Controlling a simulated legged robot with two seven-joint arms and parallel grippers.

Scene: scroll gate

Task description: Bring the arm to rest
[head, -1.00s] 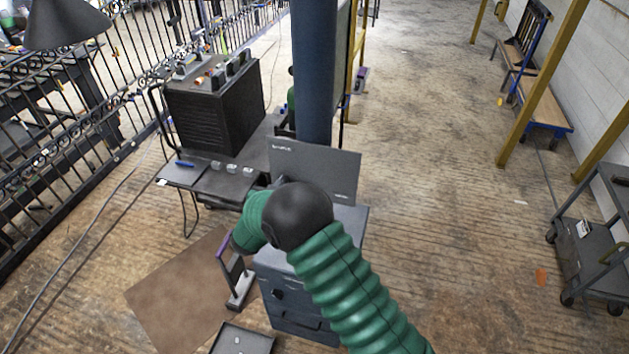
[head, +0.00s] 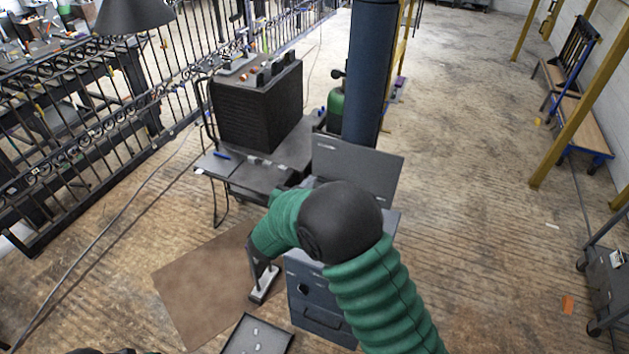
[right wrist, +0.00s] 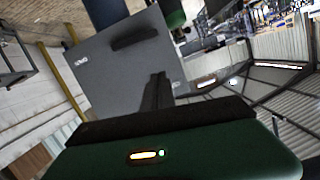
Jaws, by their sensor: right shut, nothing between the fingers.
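My right arm, a green ribbed sleeve with a round black elbow, comes in from the bottom right in the head view and bends to the left over a dark cabinet (head: 320,318). My left gripper does not show.
A side table (head: 218,164) with a black ribbed unit (head: 258,108) stands left of a blue column (head: 370,70). A metal gate (head: 165,85) runs along the left. A brown mat (head: 200,290) and a tray (head: 236,344) lie below.

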